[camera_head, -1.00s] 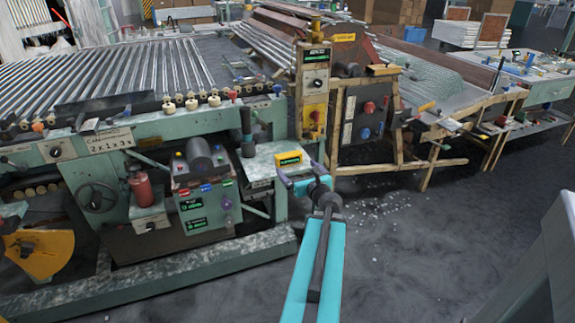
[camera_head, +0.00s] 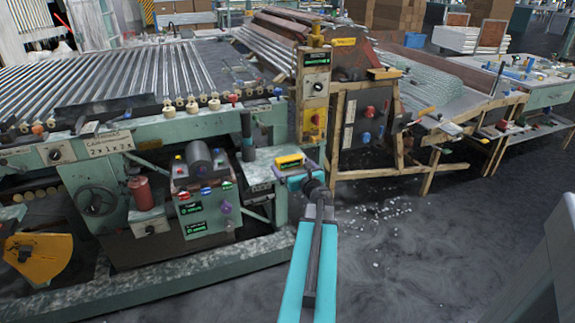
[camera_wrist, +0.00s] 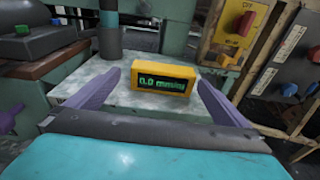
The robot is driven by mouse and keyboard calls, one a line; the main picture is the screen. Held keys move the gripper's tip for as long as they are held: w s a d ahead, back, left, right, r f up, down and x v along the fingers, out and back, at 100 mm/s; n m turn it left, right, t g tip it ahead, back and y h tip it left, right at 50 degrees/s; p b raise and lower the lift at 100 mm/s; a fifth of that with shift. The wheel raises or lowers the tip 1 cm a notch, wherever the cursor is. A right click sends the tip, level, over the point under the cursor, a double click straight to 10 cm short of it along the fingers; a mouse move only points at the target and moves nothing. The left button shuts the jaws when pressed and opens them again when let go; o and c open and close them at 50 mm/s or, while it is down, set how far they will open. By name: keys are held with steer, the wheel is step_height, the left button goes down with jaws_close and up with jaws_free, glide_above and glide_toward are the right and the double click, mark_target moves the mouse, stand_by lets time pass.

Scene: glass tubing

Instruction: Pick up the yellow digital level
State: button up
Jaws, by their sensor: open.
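The yellow digital level (camera_head: 290,162) is a small yellow box with a dark green-lit display. It stands on a small pale, worn shelf (camera_head: 262,168) at the right end of the green machine. In the wrist view the level (camera_wrist: 162,80) sits upright, its display facing me and reading about "0.0". My gripper (camera_head: 291,175) is right in front of the level. In the wrist view its two purple fingers (camera_wrist: 155,95) are spread wide, one on each side of the level, with gaps to both. The gripper is open and empty.
A dark green post (camera_wrist: 111,32) rises from the shelf behind the left finger. A yellow switch box (camera_wrist: 232,35) stands at the back right. A grey-topped control box (camera_head: 205,185) is left of the shelf. Open floor (camera_head: 400,250) lies to the right.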

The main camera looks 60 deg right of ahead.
mark_target(290, 162)
steer(key=shift+w+d, duration=0.1)
steer(key=shift+d+x, duration=0.2)
steer(key=shift+x, duration=2.15)
steer(key=shift+d+r, duration=0.1)
steer(key=shift+r, duration=0.05)
steer(key=c, duration=1.2)
steer(key=shift+r, duration=0.15)
